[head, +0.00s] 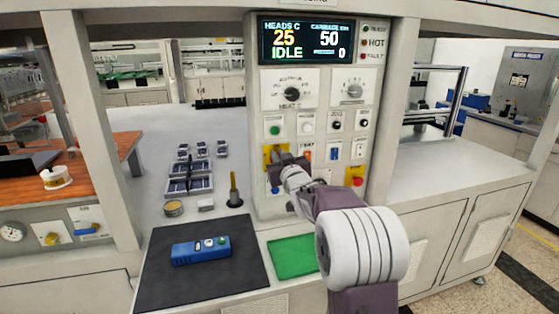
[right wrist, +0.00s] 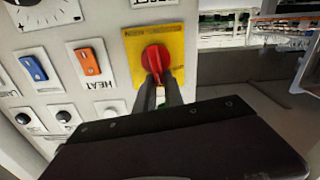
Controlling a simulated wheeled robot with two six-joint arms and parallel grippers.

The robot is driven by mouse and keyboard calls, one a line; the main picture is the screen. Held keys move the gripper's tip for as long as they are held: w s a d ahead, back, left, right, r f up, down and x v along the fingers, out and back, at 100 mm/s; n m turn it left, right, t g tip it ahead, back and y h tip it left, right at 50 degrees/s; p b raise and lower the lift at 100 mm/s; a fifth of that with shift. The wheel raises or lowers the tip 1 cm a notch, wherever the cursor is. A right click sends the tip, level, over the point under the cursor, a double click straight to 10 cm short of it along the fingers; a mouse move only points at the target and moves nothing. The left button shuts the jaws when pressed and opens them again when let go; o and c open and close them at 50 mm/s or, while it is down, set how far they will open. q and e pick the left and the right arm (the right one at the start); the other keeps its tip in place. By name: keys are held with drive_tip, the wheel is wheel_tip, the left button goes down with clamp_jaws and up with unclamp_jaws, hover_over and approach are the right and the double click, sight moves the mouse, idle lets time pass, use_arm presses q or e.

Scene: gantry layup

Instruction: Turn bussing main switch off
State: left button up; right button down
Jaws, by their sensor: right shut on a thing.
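The main switch is a red rotary knob (right wrist: 155,60) on a yellow plate (right wrist: 133,45) in the right wrist view, where the panel appears upside down. The yellow plate also shows at the left of the control panel in the head view (head: 268,150), partly covered by my gripper. My right gripper (head: 285,162) reaches the plate from the front right. Its two dark fingers (right wrist: 164,82) are shut on the red knob. The panel display (head: 305,40) reads 25, 50 and IDLE. My left gripper is not in view.
Beside the switch are an orange rocker (head: 306,153) and a blue rocker (head: 333,154). A red button on yellow (head: 355,175) is at the lower right. A blue handheld device (head: 200,250) lies on a dark mat (head: 160,285), left of a green pad (head: 292,257).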

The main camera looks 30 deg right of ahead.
sight(268, 160)
drive_tip(key=n+b, duration=0.3)
drive_tip(key=a+f+n+b, duration=0.1)
drive_tip(key=n+b, duration=0.5)
drive_tip(key=shift+w+a+f, duration=0.2)
drive_tip(key=shift+a+f, duration=0.15)
drive_tip(key=n, duration=0.1)
drive_tip(key=n+b, duration=0.2)
drive_tip(key=shift+a+f+n, duration=0.2)
drive_tip(key=shift+f+n, duration=0.05)
drive_tip(key=shift+n, duration=0.05)
drive_tip(key=shift+f+n+b, duration=0.25)
drive_tip(key=shift+n+b, duration=0.9)
drive_tip(key=shift+n, duration=0.65)
drive_tip(key=c, duration=1.4)
unclamp_jaws()
drive_tip(key=shift+w, duration=0.1)
drive_tip(key=shift+c, duration=0.2)
